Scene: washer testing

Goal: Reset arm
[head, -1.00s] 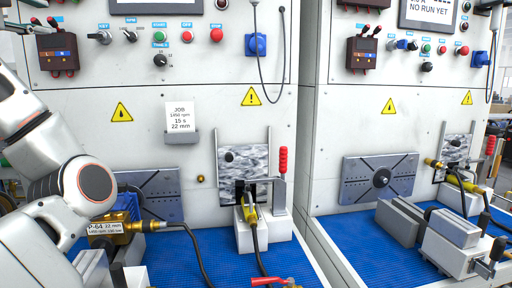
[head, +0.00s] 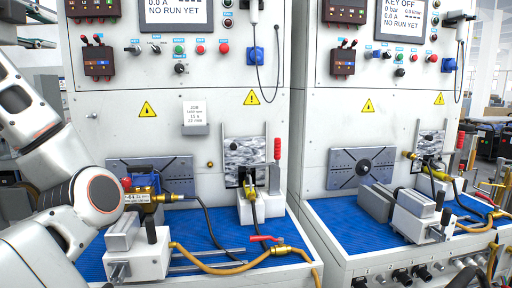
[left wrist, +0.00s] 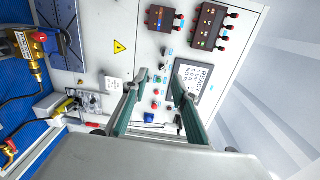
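My left arm (head: 95,195) comes in from the left in the head view, in front of the left test bench. I cannot make out its fingers there. In the left wrist view my left gripper (left wrist: 160,75) is open, with its two fingers apart and nothing between them. It faces the control panel and the screen (left wrist: 187,88) of a bench, and the bench bed lies off to the left. My right gripper is not in view.
A pump with a brass fitting (head: 153,197) sits on the blue mat (head: 213,231) beside a grey vise (head: 140,252). A red-handled valve (head: 278,248) and yellow hose lie at the front edge. A second bench (head: 340,213) stands to the right.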

